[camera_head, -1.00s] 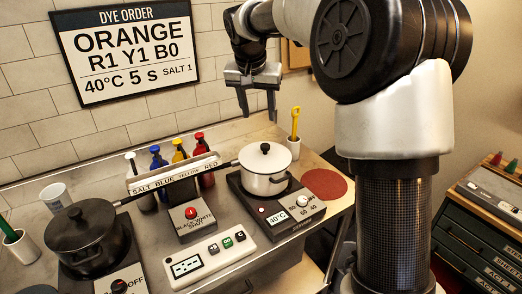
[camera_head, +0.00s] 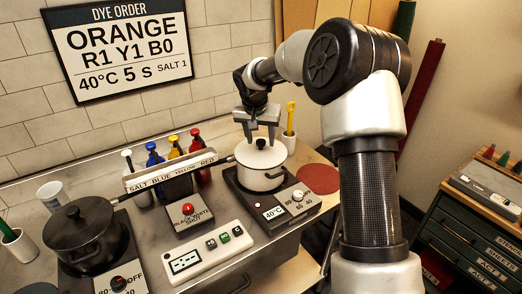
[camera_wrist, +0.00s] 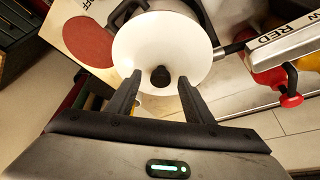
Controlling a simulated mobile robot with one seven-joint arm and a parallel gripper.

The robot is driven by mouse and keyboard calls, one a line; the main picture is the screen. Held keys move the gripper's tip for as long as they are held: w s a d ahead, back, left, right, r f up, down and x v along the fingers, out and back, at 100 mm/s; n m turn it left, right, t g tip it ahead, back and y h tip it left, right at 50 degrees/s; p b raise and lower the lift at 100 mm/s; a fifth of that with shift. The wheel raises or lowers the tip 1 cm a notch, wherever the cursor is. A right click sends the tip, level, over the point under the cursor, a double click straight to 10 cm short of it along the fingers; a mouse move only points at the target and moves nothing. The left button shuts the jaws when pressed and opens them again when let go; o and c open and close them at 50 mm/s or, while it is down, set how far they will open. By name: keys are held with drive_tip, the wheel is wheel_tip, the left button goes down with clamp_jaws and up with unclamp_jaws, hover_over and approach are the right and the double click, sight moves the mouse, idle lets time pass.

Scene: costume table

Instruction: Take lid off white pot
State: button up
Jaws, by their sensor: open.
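The white pot (camera_head: 260,180) stands on the right-hand heater with its white lid (camera_head: 249,156) on it. The lid's black knob (camera_head: 261,143) sticks up at its centre. My gripper (camera_head: 261,137) is open just above the lid, its fingers on either side of the knob. In the wrist view the open gripper (camera_wrist: 159,80) points at the lid (camera_wrist: 150,45), with the dark knob (camera_wrist: 160,76) between the fingertips. I cannot tell whether the fingers touch the knob.
A black pot (camera_head: 84,232) stands at left. Coloured bottles (camera_head: 176,148) stand behind a labelled rack (camera_head: 170,174) left of the white pot. A white cup with a yellow tool (camera_head: 289,140) is close behind my gripper. A red round mat (camera_head: 318,179) lies clear at right.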

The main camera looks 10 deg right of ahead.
drive_tip(key=shift+w+f, duration=0.15)
drive_tip(key=shift+f, duration=0.15)
drive_tip(key=shift+c, duration=0.4)
clamp_jaws()
